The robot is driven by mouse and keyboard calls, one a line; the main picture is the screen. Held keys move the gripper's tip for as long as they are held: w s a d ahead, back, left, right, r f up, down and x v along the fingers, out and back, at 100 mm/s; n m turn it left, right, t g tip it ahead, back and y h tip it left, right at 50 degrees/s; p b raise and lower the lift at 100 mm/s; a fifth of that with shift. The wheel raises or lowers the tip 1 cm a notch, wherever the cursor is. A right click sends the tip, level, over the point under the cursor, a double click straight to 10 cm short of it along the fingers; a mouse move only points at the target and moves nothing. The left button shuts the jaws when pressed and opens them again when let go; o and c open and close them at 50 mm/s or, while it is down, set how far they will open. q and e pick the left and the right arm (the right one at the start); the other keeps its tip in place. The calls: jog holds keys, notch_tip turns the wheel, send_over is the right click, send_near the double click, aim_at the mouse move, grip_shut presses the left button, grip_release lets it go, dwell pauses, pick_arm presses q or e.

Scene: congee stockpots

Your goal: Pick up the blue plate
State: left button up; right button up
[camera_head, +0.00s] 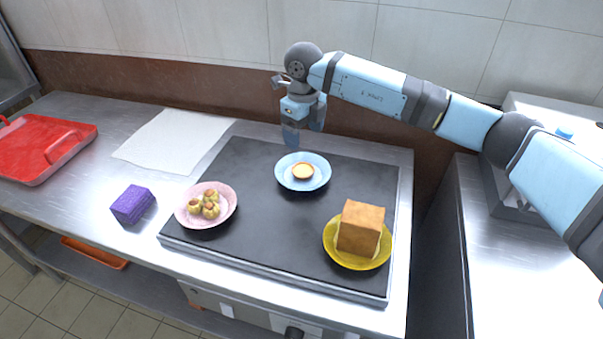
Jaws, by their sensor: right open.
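The blue plate (302,185) lies flat on the black griddle top, towards its back, with a small egg tart (303,171) on it. My right gripper (291,140) hangs just behind and above the plate's back edge, fingers pointing down. It is open and holds nothing. Whether a fingertip touches the plate rim I cannot tell; they look slightly apart. My left gripper is not in view.
A pink plate (187,216) with several dumplings sits front left, and a yellow plate (349,262) with a bread block front right. A brown-based wall stands close behind.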

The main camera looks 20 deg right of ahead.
aim_at(303, 170)
notch_tip(303, 170, down, 11)
jog(key=shift+a+f, duration=0.1)
jog(key=c, duration=0.7)
